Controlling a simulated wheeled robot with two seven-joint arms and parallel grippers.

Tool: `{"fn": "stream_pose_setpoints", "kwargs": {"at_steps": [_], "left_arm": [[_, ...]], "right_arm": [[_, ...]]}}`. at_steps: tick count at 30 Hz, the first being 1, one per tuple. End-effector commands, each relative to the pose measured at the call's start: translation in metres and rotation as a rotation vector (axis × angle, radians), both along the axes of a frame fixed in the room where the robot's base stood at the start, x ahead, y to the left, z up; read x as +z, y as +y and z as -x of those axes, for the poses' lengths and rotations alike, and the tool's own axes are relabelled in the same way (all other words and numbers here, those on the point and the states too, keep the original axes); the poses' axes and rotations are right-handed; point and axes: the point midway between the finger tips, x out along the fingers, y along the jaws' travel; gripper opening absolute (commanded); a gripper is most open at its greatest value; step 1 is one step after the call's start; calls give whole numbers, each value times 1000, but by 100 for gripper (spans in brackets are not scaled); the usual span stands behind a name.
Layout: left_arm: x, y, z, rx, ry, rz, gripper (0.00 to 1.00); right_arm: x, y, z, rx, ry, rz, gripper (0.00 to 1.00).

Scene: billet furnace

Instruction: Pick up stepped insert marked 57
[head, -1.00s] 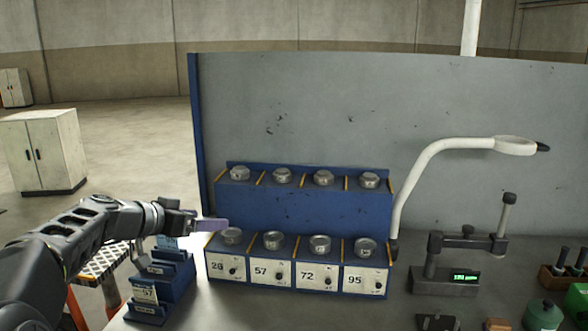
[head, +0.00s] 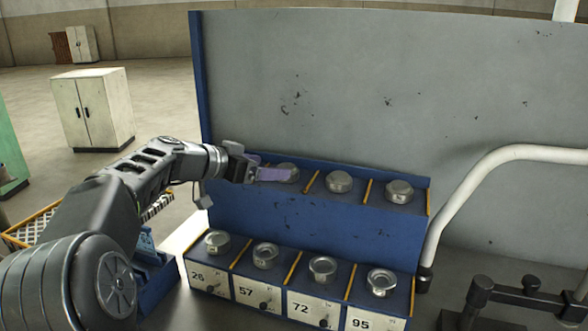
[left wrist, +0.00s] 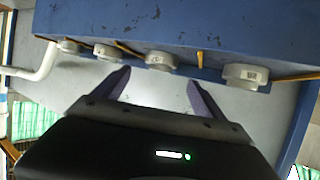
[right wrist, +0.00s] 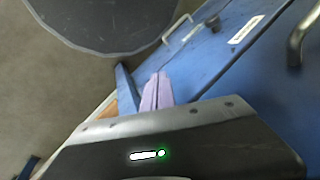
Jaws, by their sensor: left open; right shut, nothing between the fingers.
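The lower row of the blue rack has a label 57 (head: 250,291), with a grey stepped metal insert (head: 265,255) in the bay above it. Several similar inserts stand in the upper row, including one (head: 339,181); their marks are too small to read. My left gripper (head: 275,174) is open at the upper row's left part, and it hides the leftmost insert there. In the left wrist view, its open fingers (left wrist: 158,80) point toward a row of inserts, with one insert (left wrist: 160,61) beyond the gap. My right gripper (right wrist: 157,82) is shut and empty.
The blue rack (head: 310,225) stands before a grey panel (head: 400,90). A white lamp arm (head: 470,190) rises right of the rack. A dark stand (head: 530,300) is at lower right. The right wrist view shows a blue surface with handles (right wrist: 225,50).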

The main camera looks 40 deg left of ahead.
Motion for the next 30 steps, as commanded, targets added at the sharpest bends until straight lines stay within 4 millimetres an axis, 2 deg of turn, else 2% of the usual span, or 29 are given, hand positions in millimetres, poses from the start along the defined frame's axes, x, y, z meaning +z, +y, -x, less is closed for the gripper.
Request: {"fn": "stream_pose_setpoints", "kwargs": {"at_steps": [5,13,23,30], "left_arm": [[0,0,-1,0,0,0,81],[-9,-3,-23,0,1,2,81],[-10,-3,-25,0,1,1,81],[-17,-5,-51,0,4,5,81]], "right_arm": [[1,0,0,0,1,0,0],[10,0,1,-1,3,3,0],[10,-1,1,-1,4,2,0],[33,-2,3,-4,11,7,0]]}}
